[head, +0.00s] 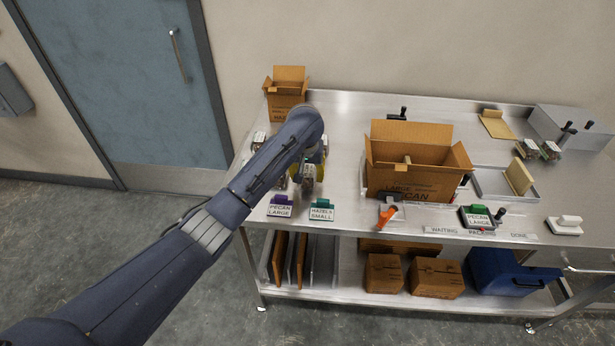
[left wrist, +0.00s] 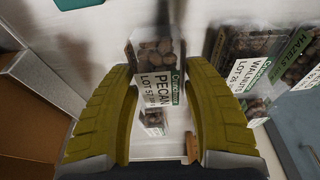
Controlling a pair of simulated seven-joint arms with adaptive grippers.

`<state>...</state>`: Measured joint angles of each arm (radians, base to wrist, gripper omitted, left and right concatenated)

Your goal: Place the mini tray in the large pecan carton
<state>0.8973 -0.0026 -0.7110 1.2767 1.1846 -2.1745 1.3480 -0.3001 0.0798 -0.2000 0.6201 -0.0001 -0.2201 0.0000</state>
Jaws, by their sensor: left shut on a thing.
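My left gripper (head: 310,174) is low over the left part of the steel table. In the left wrist view its yellow fingers (left wrist: 160,72) are shut on a small clear tray of nuts labelled PECAN (left wrist: 157,52); I take it for the mini tray. In the head view the arm and fingers partly hide this tray (head: 308,180). The large pecan carton (head: 410,184) is a brown box with its flaps open, standing at the table's middle, to the right of the gripper. Its inside is mostly hidden. My right gripper is not in view.
Walnut (left wrist: 252,55) and hazelnut trays (left wrist: 298,60) lie beside the held tray. A smaller carton (head: 286,103) stands at the back left. An orange-handled tool (head: 387,216) lies before the large carton.

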